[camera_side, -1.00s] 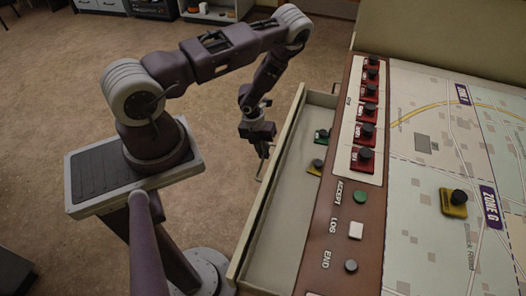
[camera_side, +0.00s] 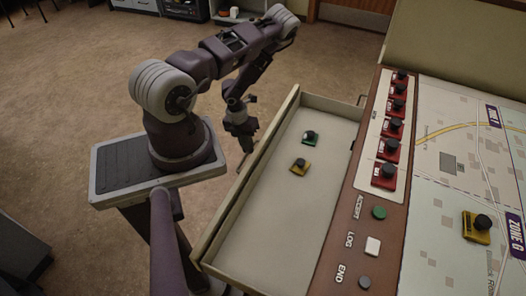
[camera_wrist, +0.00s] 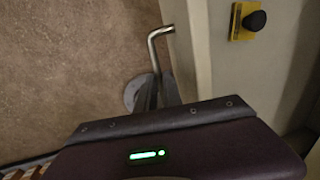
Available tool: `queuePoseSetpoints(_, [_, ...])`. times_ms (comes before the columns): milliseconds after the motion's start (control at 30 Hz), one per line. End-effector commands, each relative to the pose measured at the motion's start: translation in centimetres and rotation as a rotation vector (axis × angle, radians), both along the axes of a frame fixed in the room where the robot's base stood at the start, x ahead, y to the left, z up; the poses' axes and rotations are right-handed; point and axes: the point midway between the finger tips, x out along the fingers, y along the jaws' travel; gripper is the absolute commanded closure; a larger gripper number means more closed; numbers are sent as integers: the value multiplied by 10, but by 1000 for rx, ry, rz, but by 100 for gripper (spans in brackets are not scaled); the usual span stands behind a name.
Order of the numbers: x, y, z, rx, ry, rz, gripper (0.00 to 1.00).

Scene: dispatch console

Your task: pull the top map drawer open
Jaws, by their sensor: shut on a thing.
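The top map drawer (camera_side: 262,225) stands pulled well out from the console's left side in the side view. Its pale floor shows, with a green piece (camera_side: 310,138) and a yellow piece (camera_side: 299,166) lying on it. My gripper (camera_side: 245,146) is at the outer face of the drawer front, low beside it. In the wrist view the bent metal handle (camera_wrist: 153,48) runs down to my gripper's fingers (camera_wrist: 164,92), which are shut on it. The grip itself is partly hidden behind the wrist housing. The yellow piece also shows in the wrist view (camera_wrist: 242,32).
The console (camera_side: 375,235) carries red switches (camera_side: 390,150), buttons and a map top with a yellow piece (camera_side: 477,228). Open carpet (camera_side: 60,90) lies left of the drawer. A dark cabinet (camera_side: 183,8) and a door (camera_side: 355,12) are at the back.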

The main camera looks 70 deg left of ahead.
Motion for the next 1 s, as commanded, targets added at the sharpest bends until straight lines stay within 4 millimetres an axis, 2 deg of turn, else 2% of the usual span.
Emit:
queuePoseSetpoints(100, [-13,14,0,3,0,4,100])
queuePoseSetpoints(300, [-26,27,0,2,-1,1,100])
queuePoseSetpoints(800, [-29,31,0,3,-2,0,100])
queuePoseSetpoints(833, [-29,31,0,3,-2,0,83])
queuePoseSetpoints(900, [-29,31,0,3,-2,0,70])
queuePoseSetpoints(1000, [-29,31,0,2,-1,-1,67])
